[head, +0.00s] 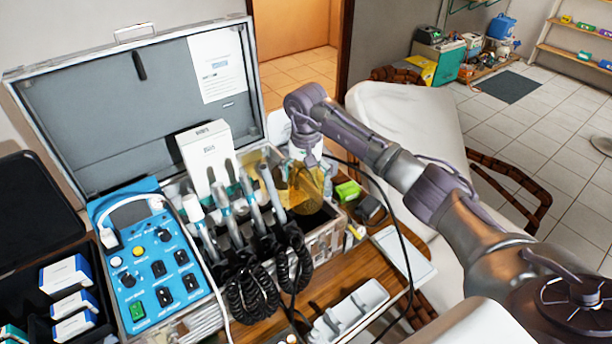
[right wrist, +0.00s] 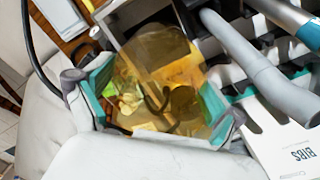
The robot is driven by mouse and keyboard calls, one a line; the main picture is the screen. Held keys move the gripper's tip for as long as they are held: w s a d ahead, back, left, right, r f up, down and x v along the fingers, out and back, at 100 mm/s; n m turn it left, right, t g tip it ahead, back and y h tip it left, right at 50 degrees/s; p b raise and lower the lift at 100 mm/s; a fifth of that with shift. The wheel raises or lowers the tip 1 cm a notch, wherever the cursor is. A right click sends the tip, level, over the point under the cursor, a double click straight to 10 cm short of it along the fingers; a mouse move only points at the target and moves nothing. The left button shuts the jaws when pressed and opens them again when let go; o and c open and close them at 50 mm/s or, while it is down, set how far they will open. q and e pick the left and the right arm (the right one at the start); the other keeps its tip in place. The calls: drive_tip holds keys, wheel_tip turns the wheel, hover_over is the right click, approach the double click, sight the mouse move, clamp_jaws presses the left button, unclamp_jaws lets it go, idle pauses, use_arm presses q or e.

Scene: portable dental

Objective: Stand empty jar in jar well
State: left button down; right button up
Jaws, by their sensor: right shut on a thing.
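My right gripper (head: 308,172) reaches down over the right end of the open case. It is shut on a clear amber jar (head: 304,190), which looks empty. In the right wrist view the jar (right wrist: 155,68) sits between the teal-padded fingers (right wrist: 155,98). A dark open compartment, apparently the jar well (head: 322,217), lies under the jar at the case's right end. Its dark opening also shows in the right wrist view (right wrist: 118,14). The jar hides part of it, and I cannot tell whether the jar's base is inside or above. My left gripper is not in view.
Dental handpieces (head: 240,200) with coiled black cords stand left of the jar. A white box (head: 205,150) stands behind them, and a blue control panel (head: 150,260) is further left. A green item (head: 348,190) and a black cable lie to the right.

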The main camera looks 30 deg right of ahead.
drive_tip(key=shift+w+f+b, duration=0.1)
drive_tip(key=shift+f+b, duration=2.35)
drive_tip(key=shift+f, duration=0.6)
wheel_tip(320, 180, down, 6)
drive_tip(key=b, duration=0.5)
drive_tip(key=shift+f+b, duration=0.15)
drive_tip(key=shift+b, duration=0.3)
drive_tip(key=o, duration=0.9)
